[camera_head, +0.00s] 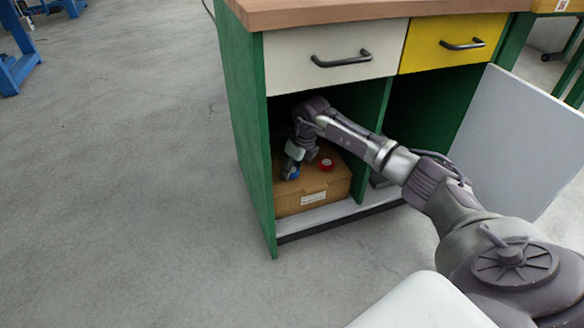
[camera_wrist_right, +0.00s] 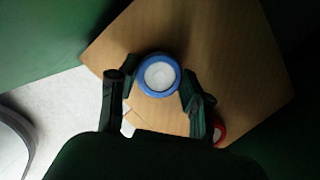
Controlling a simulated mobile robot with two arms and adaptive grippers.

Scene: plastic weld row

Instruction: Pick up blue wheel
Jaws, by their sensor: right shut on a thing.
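The blue wheel (camera_wrist_right: 158,75), a blue ring with a pale centre, is between the fingers of my right gripper (camera_wrist_right: 157,85) in the right wrist view. In the head view the right gripper (camera_head: 291,168) reaches down into the open cabinet, shut on the blue wheel (camera_head: 290,174) at the box top. I cannot tell whether the wheel touches the box. My left gripper is not in view.
A cardboard box (camera_head: 307,199) stands on the floor of the green cabinet (camera_head: 248,150). A red wheel (camera_head: 326,164) lies on it, right of my gripper. Cabinet side, divider and drawer (camera_head: 335,55) enclose my arm closely. A grey door (camera_head: 520,140) stands open at right.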

